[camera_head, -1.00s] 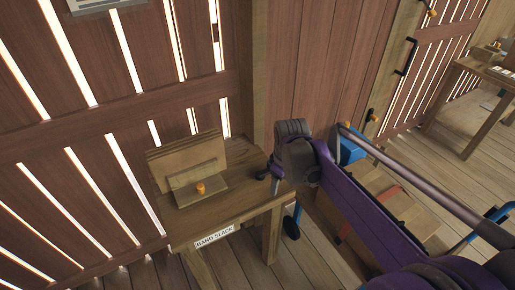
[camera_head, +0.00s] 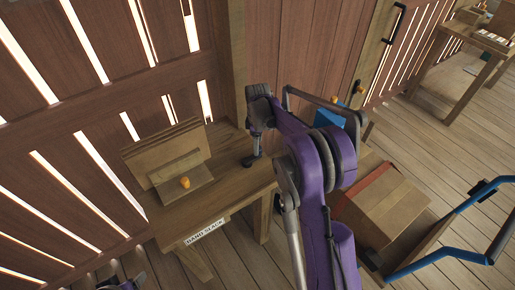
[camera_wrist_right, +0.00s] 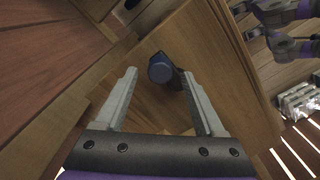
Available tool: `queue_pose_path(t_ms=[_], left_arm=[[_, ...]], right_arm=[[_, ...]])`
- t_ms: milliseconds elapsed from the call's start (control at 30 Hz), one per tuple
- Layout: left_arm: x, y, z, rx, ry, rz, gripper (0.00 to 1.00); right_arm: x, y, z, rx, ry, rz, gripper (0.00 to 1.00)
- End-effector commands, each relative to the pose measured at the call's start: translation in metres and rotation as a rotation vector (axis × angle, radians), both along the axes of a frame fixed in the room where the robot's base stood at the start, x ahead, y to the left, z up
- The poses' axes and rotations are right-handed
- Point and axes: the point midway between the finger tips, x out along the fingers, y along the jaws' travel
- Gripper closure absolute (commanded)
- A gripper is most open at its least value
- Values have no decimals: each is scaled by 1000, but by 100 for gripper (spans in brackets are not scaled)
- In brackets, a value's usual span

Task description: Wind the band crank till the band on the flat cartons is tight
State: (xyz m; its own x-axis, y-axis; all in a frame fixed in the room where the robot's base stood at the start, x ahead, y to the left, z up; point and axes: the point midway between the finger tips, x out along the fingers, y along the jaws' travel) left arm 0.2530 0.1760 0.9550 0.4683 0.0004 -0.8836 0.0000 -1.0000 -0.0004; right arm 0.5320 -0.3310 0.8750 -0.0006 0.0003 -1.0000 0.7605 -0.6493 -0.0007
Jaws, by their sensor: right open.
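The flat cartons (camera_head: 160,150) lean as a brown stack on a small wooden table (camera_head: 225,190), with a low board and an orange knob (camera_head: 185,183) in front. I cannot make out the band's tension; a label (camera_head: 205,231) on the table edge reads "BAND SLACK". A dark round knob (camera_wrist_right: 160,68), apparently the crank handle, stands above the wood in the right wrist view. My right gripper (camera_head: 255,150) is over the table's right end; its open fingers flank the knob without visible grip. A dark piece at the lower left edge (camera_head: 130,282) seems to be my left gripper, mostly cut off.
A slatted plank wall (camera_head: 60,120) runs behind the table. On the right, a cart holds a cardboard box (camera_head: 385,205) and has a blue handle (camera_head: 445,258). Another table (camera_head: 480,45) stands at the far right. Bare plank floor lies between.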

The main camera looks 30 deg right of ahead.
Motion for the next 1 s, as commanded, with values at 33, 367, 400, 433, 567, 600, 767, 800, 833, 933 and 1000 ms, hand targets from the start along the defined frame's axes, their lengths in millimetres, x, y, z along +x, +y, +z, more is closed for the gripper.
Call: queue_pose_path(t_ms=[33,367,400,433,567,600,767,800,833,933,1000], left_arm=[[0,0,0,0,0,0,31],[0,0,0,0,0,0,31],[0,0,0,0,0,0,31],[0,0,0,0,0,0,31],[0,0,0,0,0,0,31],[0,0,0,0,0,0,31],[0,0,0,0,0,0,31],[0,0,0,0,0,0,31],[0,0,0,0,0,0,31],[0,0,0,0,0,0,31],[0,0,0,0,0,0,31]], right_arm=[[0,0,-9,0,0,0,29],[0,0,-33,-1,-1,0,29],[0,0,-33,-1,-1,0,29],[0,0,-33,-1,-1,0,29],[0,0,-33,0,0,0,29],[0,0,-33,0,0,0,32],[0,0,-33,0,0,0,61],[0,0,-33,0,0,0,68],[0,0,-33,0,0,0,74],[0,0,-33,-1,-1,0,92],[0,0,-33,-1,-1,0,100]])
